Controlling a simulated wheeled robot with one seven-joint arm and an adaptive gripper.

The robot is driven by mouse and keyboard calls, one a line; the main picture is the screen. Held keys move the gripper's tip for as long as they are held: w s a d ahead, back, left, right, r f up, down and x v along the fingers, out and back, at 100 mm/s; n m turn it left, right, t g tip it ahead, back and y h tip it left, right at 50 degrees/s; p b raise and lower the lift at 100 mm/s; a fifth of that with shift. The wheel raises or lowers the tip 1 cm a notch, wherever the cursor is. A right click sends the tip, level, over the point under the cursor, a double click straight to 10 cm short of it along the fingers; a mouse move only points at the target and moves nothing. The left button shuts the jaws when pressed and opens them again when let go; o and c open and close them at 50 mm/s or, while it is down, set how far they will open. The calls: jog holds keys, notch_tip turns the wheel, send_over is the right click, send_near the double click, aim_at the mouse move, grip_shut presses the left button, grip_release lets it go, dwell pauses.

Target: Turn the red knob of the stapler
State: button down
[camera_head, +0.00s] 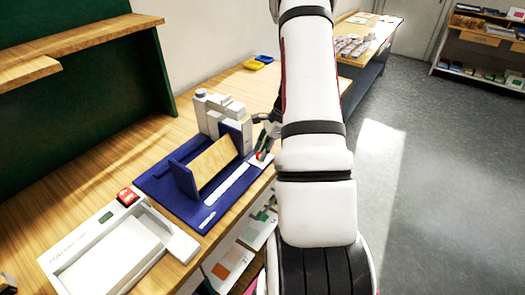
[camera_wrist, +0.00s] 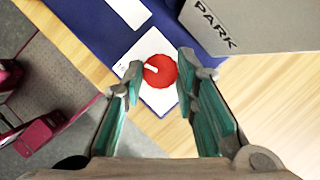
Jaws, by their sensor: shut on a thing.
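The stapler (camera_head: 150,182) has a dark blue base and a grey body; it stands on the wooden table in the head view. Its base also shows in the wrist view (camera_wrist: 85,32). The red knob (camera_wrist: 160,71) sits on a white plate at the base's corner, with a white mark pointing left. It shows small in the head view (camera_head: 259,156), partly hidden by my fingers. My gripper (camera_wrist: 158,73) is shut on the knob, with one teal-padded finger on each side of it. My arm hides part of the table edge in the head view.
The grey body marked "PARK" (camera_wrist: 255,25) stands close to the right finger. A white tray-like device (camera_head: 115,250) with a red button lies in front of the stapler. Yellow and blue items (camera_head: 254,64) lie farther back. A shelf with papers (camera_head: 225,270) is below the tabletop.

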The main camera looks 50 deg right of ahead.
jog(key=c, duration=1.3)
grip_release()
jog(key=v, duration=1.2)
jog(key=w+a+r+n+h, duration=0.1)
jog(key=a+r+n, duration=0.6)
jog(key=a, duration=0.4)
jog(key=w+a+r+n, duration=0.2)
jog(key=a+r+n, duration=0.2)
jog(key=a+r, duration=0.55)
jog(key=s+a+r+n+t, duration=0.1)
jog(key=s+a+r+n, duration=0.1)
jog(key=s+a+n, duration=0.2)
jog(key=s+a+r+n+t+h, duration=0.1)
jog(key=s+a+n, duration=0.4)
jog(key=a, duration=0.3)
jog(key=s+a+r+n+h, duration=0.1)
jog(key=s+a+r+n, duration=0.1)
jog(key=s+a+n, duration=0.3)
jog(key=shift+a+r+n+t, duration=0.35)
jog(key=shift+a+n+t, duration=0.05)
jog(key=shift+a+n, duration=0.1)
